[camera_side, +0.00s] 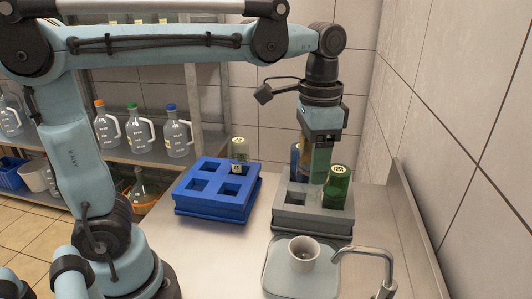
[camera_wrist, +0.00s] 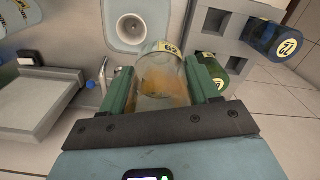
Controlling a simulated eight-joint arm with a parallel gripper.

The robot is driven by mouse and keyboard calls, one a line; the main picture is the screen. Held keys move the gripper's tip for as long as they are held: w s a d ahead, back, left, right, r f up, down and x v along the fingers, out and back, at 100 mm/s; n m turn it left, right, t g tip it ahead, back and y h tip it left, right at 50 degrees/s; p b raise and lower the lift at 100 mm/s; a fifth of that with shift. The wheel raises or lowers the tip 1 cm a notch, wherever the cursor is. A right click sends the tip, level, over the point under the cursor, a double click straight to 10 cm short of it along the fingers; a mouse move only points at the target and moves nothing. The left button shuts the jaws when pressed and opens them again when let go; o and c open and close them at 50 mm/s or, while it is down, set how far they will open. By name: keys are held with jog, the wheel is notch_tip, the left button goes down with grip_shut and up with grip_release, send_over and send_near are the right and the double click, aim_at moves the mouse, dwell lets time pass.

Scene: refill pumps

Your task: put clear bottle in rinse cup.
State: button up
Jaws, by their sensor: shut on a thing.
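My gripper (camera_side: 318,165) is above the grey crate and is shut on a clear bottle (camera_wrist: 162,82), whose label reads 62. In the wrist view the bottle sits between the two green fingers of my gripper (camera_wrist: 163,85), with an amber tint showing through it. In the side view I cannot tell whether the bottle's base is still inside the crate. The rinse cup (camera_side: 303,252) is small, white and upright, standing in front of the crate. It also shows at the top of the wrist view (camera_wrist: 131,28), apart from the bottle.
The grey crate (camera_side: 312,224) holds a green bottle (camera_side: 336,188) close beside my gripper and a blue bottle (camera_side: 295,158) behind. A blue crate (camera_side: 215,211) stands left, with another clear bottle (camera_side: 240,150) at its back. A tap (camera_side: 375,255) stands right of the cup.

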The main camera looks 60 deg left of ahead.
jog(key=s+d+f+m, duration=0.1)
jog(key=s+d+f, duration=0.3)
jog(key=shift+f+m, duration=0.3)
dwell(0.6)
jog(key=shift+f, duration=1.4)
jog(key=shift+f, duration=0.8)
